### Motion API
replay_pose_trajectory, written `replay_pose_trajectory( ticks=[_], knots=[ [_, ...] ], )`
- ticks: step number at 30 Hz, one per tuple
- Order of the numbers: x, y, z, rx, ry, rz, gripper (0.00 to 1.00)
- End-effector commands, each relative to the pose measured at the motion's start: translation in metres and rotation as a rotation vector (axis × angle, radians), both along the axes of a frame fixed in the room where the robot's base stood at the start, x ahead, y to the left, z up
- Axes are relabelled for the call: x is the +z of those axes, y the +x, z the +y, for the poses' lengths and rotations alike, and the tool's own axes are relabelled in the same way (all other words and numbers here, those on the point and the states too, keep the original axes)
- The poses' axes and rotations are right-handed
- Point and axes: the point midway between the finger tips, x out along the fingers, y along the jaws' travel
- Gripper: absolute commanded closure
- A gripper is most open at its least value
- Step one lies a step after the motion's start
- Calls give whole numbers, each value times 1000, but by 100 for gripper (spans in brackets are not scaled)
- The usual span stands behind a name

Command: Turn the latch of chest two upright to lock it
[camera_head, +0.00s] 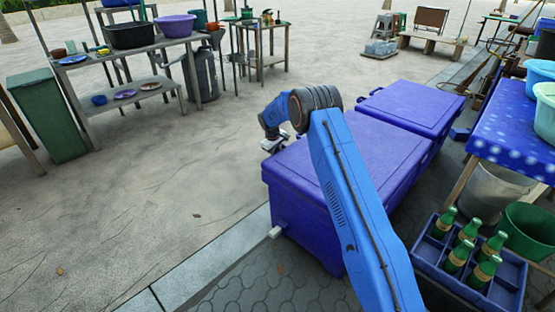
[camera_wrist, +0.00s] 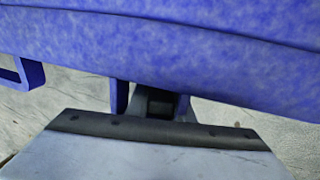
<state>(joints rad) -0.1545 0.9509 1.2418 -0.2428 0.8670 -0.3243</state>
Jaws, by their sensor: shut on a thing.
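Two blue chests with lids stand in a row in the head view, the near chest (camera_head: 300,205) and the far chest (camera_head: 410,105). My gripper (camera_head: 272,143) is at the upper left side of the near chest, just below its lid edge. In the wrist view the chest wall (camera_wrist: 200,60) fills the top. My gripper (camera_wrist: 155,105) is shut on the latch (camera_wrist: 121,98), a small blue piece hanging below the chest's edge. The latch is mostly hidden by the gripper body, and its exact angle cannot be told. Both chest lids look closed.
A blue handle (camera_wrist: 30,73) sticks out at the left in the wrist view. A blue bottle crate (camera_head: 480,285) and a dotted blue table (camera_head: 515,130) stand to the right. A wooden table (camera_head: 150,50) is at the back left. The paving left of the chests is clear.

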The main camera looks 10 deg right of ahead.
Motion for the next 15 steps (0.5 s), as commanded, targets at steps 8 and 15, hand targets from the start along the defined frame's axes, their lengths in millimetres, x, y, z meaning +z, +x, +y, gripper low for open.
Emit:
replay_pose_trajectory(
  ticks=[8, 15],
  knots=[
    [0, 1, 0, -2, 118, 84, 100],
    [1, 1, 1, 0, 170, 122, 100]
  ],
)
